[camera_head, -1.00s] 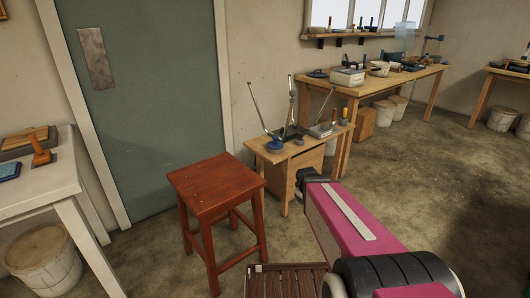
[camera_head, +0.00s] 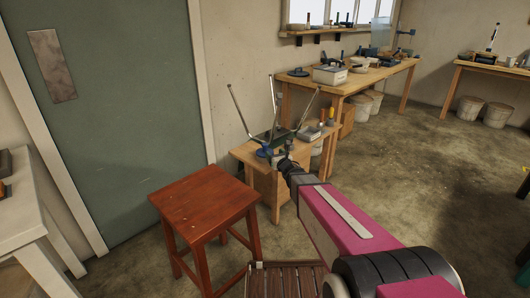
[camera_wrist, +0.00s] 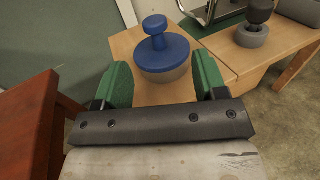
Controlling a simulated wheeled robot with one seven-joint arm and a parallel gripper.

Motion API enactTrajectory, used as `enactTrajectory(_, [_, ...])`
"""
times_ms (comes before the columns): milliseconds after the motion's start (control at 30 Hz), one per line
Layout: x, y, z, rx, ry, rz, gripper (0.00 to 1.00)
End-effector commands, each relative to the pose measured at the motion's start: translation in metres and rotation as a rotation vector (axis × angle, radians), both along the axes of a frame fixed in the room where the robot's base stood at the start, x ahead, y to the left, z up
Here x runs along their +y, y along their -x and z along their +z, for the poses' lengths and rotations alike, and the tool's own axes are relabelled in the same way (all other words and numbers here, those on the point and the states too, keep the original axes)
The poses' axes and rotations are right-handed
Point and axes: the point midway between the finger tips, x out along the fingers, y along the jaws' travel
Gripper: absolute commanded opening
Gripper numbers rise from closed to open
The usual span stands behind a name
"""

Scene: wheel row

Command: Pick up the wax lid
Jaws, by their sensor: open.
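The wax lid (camera_wrist: 165,52) is blue and round with a knob on top. It sits on a grey-tan pot (camera_wrist: 170,75) on the small wooden table (camera_wrist: 127,42). In the head view the lid (camera_head: 264,151) is a small blue spot near the table's front edge, close to my gripper (camera_head: 286,164). In the wrist view my gripper (camera_wrist: 164,75) is open, its green fingers to the left and right of the pot and lid. Nothing is held. Whether the fingers touch the pot cannot be told.
A red-brown stool (camera_head: 204,208) stands left of the small table. A metal stand with raised rods (camera_head: 279,135) is behind the lid. Open floor (camera_head: 430,190) lies to the right.

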Motion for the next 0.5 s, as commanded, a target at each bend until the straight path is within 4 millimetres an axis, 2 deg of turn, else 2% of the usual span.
enactTrajectory(400, [0.021,-0.048,0.0,-0.011,0.011,0.006,0.65])
enactTrajectory(500, [0.023,-0.053,0.001,-0.01,0.01,0.005,0.65])
